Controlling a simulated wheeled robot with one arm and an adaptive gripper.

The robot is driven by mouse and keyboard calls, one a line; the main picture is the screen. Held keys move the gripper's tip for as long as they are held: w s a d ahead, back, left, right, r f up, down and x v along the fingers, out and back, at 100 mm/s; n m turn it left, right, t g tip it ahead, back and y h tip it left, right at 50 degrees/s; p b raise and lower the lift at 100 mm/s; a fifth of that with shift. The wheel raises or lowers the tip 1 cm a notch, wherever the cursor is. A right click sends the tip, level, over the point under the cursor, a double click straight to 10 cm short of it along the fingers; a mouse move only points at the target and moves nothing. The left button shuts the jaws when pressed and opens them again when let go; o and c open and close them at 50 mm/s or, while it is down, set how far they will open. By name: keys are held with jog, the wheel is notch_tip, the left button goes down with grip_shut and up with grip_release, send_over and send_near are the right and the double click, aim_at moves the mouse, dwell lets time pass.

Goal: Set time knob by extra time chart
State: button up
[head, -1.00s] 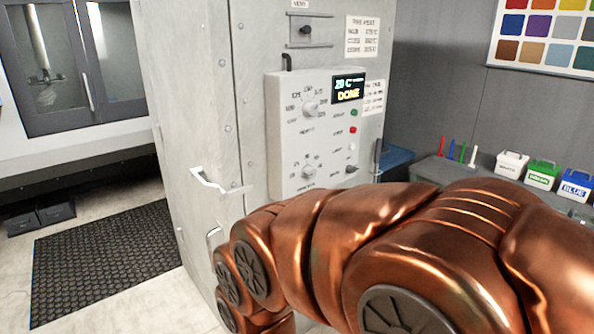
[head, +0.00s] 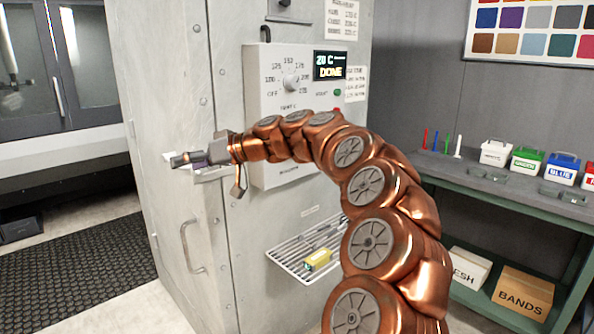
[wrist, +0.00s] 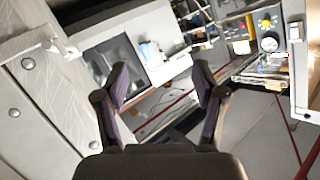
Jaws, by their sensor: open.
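The grey control panel (head: 255,120) is on the oven's front. Its upper dial knob (head: 291,84), ringed by temperature-like numbers, is in plain view. The lower knob is hidden behind my arm. The display (head: 329,66) reads "20 C" and "DONE". A paper chart (head: 342,18) is at the top right of the panel, and a smaller one (head: 355,83) is beside the display; their text is too small to read surely. My gripper (head: 178,160) is left of the panel, in front of the oven door, pointing left. In the wrist view my gripper (wrist: 161,76) is open and empty.
A door handle (head: 190,245) and a wire shelf (head: 300,258) with a yellow item (head: 318,260) are below the panel. A green bench (head: 500,190) with colored boxes is at right. Open floor with a black mat (head: 80,250) lies at left.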

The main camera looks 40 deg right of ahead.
jog(key=s+d+f+m+t+h+b, duration=0.1)
jog(key=d+f+m+t+h+b, duration=0.15)
jog(key=d, duration=1.05)
jog(key=s+d+f+m+t+h+b, duration=0.1)
jog(key=d+f+t+h+b, duration=0.2)
jog(key=d, duration=0.9)
jog(key=s+d+f+m+t+h+b, duration=0.1)
jog(key=d+f+h, duration=0.25)
jog(key=d, duration=0.95)
jog(key=w+p, duration=0.2)
jog(key=w, duration=0.5)
jog(key=shift+w+d+r, duration=0.15)
jog(key=shift+w+r, duration=0.05)
jog(key=shift+r, duration=0.2)
jog(key=c, duration=1.1)
